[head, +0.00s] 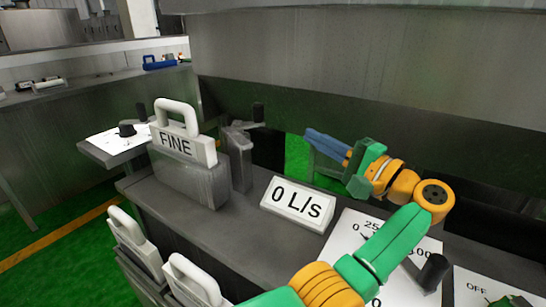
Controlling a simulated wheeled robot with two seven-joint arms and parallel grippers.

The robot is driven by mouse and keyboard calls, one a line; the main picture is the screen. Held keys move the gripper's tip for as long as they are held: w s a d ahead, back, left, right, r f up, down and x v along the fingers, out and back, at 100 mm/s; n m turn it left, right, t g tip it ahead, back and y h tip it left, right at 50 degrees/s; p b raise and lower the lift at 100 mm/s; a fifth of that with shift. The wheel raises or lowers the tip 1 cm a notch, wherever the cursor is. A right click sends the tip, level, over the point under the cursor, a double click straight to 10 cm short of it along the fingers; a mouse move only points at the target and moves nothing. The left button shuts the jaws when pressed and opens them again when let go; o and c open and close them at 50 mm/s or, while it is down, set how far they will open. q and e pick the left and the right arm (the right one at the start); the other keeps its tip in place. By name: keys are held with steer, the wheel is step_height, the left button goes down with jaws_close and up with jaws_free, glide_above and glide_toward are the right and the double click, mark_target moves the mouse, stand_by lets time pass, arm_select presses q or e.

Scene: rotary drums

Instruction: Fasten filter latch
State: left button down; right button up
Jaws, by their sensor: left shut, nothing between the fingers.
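A white filter cartridge (184,140) marked FINE, with a loop handle on top, sits upright in a grey housing (190,180) on the bench. Just right of it stands a grey latch post (238,152) with an arm and a dark knob (258,112) at its top. Whether the latch arm touches the filter cannot be told. My left gripper (314,137) has blue fingers, shut and empty, pointing left toward the latch. It is to the right of the knob and apart from it in the picture. My right gripper is not in view.
A 0 L/s sign (298,203) stands on the bench below my left gripper. A dial plate (345,235) with a dark handle (434,271) lies partly behind my left arm. More white handled filters (190,283) are at the lower left. A grey panel (370,60) fills the back.

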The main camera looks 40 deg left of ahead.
arm_select(q)
steer(key=s+n+g, duration=0.1)
steer(key=s+f+n+g+h, duration=0.1)
steer(key=shift+d+f+n, duration=0.15)
steer(key=shift+d+n, duration=0.25)
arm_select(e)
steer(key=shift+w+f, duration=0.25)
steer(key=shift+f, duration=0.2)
arm_select(q)
steer(key=shift+a, duration=0.1)
steer(key=s+a+p, duration=0.2)
steer(key=s+a, duration=0.1)
steer(key=a, duration=0.8)
steer(key=shift+p, duration=0.3)
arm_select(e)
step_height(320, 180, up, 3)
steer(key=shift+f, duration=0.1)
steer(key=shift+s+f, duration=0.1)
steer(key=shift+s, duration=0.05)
